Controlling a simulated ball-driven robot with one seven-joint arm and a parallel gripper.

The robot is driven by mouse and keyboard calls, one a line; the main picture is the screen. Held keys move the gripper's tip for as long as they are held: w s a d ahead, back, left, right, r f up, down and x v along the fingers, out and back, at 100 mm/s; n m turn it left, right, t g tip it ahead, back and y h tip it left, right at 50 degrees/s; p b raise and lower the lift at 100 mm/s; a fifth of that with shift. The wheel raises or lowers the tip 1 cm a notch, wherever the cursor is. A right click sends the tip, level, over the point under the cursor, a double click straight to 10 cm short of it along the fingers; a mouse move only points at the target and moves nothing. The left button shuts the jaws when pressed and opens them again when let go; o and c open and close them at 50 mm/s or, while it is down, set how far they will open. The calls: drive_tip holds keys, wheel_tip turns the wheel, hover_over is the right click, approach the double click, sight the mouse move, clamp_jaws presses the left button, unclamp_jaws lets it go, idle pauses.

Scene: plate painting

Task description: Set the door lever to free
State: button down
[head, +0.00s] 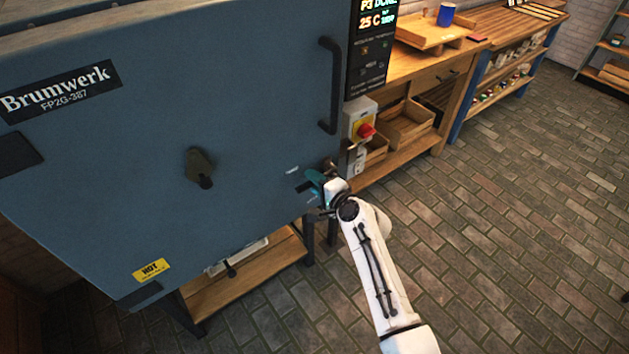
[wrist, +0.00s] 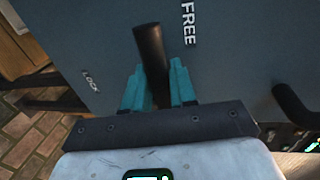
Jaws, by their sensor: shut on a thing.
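The door lever (wrist: 150,50) is a dark round bar on the blue-grey kiln door (head: 130,190). My gripper (wrist: 157,72), with teal fingers, is shut on the lever, one finger on each side. The lever's rounded end sticks out beyond the fingers. The white word FREE (wrist: 189,25) is just right of the lever's end in the wrist view. The word LOCK (wrist: 91,81) is lower and to the left, apart from the lever. In the head view my gripper (head: 317,182) is at the door's lower right edge and hides most of the lever.
A long dark door handle (head: 330,85) stands above my gripper.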

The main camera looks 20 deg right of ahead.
drive_tip(key=c, duration=1.1)
unclamp_jaws()
drive_tip(key=shift+o, duration=0.2)
drive_tip(key=shift+d, duration=0.1)
drive_tip(key=v, duration=1)
drive_tip(key=shift+s, duration=0.4)
drive_tip(key=shift+d+r, duration=0.1)
drive_tip(key=s+f+n+g+h, duration=0.1)
drive_tip(key=s+f+n+g, duration=0.35)
drive_tip(key=s, duration=0.45)
drive_tip(key=s+f+n+g, duration=0.3)
drive_tip(key=s+n, duration=0.2)
drive_tip(key=s, duration=0.4)
drive_tip(key=s+d+n+g+h, duration=0.2)
drive_tip(key=s+g, duration=0.1)
drive_tip(key=s, duration=0.6)
drive_tip(key=s+d+r+n+g+h, duration=0.1)
drive_tip(key=s+d+n+g+h, duration=0.1)
drive_tip(key=s, duration=0.8)
drive_tip(key=shift+d+n+g, duration=0.35)
drive_tip(key=shift+d+g, duration=0.35)
drive_tip(key=shift+g, duration=0.05)
